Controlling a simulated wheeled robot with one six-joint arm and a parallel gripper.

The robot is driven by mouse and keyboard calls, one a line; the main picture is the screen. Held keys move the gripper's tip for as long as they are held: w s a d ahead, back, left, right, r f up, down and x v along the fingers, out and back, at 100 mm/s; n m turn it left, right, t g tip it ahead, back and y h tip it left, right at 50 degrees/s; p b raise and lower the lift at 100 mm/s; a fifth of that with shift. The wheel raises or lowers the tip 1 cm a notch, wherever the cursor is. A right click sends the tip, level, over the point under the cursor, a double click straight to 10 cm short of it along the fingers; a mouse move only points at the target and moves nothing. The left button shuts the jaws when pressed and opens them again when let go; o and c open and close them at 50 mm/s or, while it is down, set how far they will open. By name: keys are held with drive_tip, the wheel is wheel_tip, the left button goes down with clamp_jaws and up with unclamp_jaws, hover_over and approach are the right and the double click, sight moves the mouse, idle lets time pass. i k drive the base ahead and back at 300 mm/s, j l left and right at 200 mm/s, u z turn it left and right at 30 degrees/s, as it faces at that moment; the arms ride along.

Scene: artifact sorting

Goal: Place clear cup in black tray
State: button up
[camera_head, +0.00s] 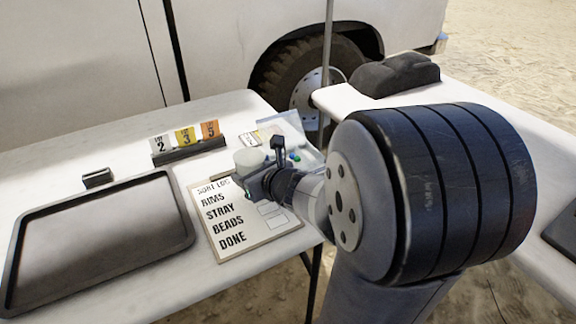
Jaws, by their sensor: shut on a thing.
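A pale, clear-looking cup (248,160) is at my gripper (256,178), above or just behind the top edge of a clipboard. My gripper is shut on the cup, and the jaws hide the cup's lower part. I cannot tell how far the cup is above the table. The black tray (183,222) lies flat on the white table at the left, with no object seen in it. My gripper and the cup are to the right of the tray, apart from it.
A clipboard (256,236) with a written list lies right of the tray. A card holder (190,150) with numbered cards stands behind. A small dark block (97,178) sits behind the tray. A clear bag (290,134) with small coloured items lies behind my gripper. A pole (327,60) rises nearby.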

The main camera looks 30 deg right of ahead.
sight(138, 220)
drive_tip(key=k+l, duration=0.1)
drive_tip(key=k, duration=0.4)
drive_tip(key=k+l, duration=0.15)
drive_tip(key=k, duration=0.35)
